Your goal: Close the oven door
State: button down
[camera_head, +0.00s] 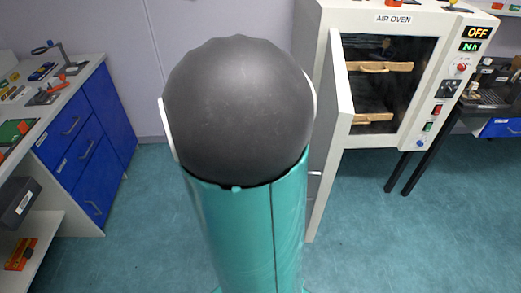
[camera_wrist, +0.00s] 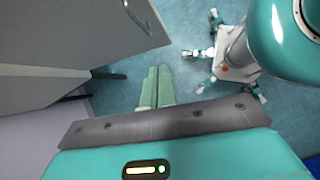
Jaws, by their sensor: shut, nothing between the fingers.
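The white air oven (camera_head: 393,70) stands at the right in the head view. Its door (camera_head: 343,85) is open, swung out towards me from the oven's left side and seen nearly edge-on, so the dark interior shows. In the wrist view my gripper (camera_wrist: 158,69) has its two pale green fingers together, with nothing between them. A grey panel (camera_wrist: 60,40) with a metal handle (camera_wrist: 137,15) fills the upper left there, apart from the fingers; it looks like the door. In the head view my own arm hides my gripper.
Inside the oven are racks with wooden handles (camera_head: 380,67). The control panel (camera_head: 460,68) is on the oven's right front. A bench with blue drawers (camera_head: 85,140) stands at the left. Bare teal floor (camera_head: 400,240) lies in front of the oven.

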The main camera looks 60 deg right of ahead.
jog(key=s+d+f+g, duration=0.2)
jog(key=s+d, duration=0.2)
send_near(318, 191)
jog(key=shift+n, duration=0.3)
jog(key=x, duration=0.6)
jog(key=shift+w+d+f, duration=0.1)
jog(key=shift+w+f, duration=0.2)
jog(key=shift+w, duration=0.1)
jog(key=shift+s+d, duration=0.15)
jog(key=shift+s, duration=0.15)
